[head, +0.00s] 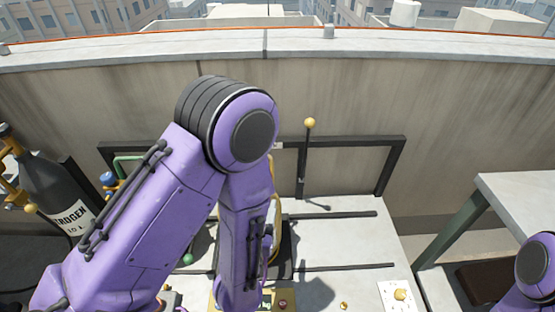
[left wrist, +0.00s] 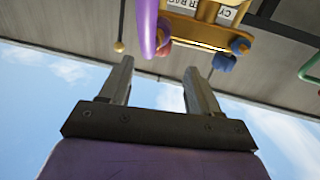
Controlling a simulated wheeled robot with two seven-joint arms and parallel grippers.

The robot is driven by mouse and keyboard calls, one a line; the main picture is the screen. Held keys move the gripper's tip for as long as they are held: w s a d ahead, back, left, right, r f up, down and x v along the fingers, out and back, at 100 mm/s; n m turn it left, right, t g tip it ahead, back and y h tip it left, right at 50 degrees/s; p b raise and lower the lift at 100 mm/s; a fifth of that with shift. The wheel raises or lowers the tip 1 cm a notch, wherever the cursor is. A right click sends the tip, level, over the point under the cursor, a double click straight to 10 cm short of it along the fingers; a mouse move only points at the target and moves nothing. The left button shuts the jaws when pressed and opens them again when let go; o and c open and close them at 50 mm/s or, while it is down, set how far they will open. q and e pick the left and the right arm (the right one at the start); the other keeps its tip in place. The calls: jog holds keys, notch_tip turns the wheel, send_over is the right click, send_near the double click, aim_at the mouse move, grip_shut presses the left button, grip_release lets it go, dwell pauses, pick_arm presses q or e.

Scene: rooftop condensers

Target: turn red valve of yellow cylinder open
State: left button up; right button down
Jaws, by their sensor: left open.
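My left arm crosses the middle of the head view and hides much of the bench behind it. In that view I cannot make out a yellow cylinder or a red valve. A thin yellow curved part (head: 275,230) shows just right of my forearm. In the left wrist view my left gripper (left wrist: 157,80) is open with nothing between its fingers. A yellow fitting (left wrist: 205,30) with printed labels is beyond the fingertips, with blue knobs (left wrist: 240,46) on its right end. My right gripper is out of view.
A dark nitrogen cylinder (head: 62,190) with brass fittings stands at left. A black lever with a yellow ball (head: 310,123) rises behind the bench. A white plate with a brass knob (head: 400,295) is at front right. A grey table (head: 515,195) stands right.

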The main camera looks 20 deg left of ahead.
pick_arm(q)
jog(key=b+x, duration=0.5)
jog(key=shift+a, duration=0.1)
jog(key=x, duration=0.1)
jog(key=p+x, duration=0.1)
jog(key=x, duration=0.3)
jog(key=shift+r, duration=0.4)
jog(key=shift+w, duration=0.35)
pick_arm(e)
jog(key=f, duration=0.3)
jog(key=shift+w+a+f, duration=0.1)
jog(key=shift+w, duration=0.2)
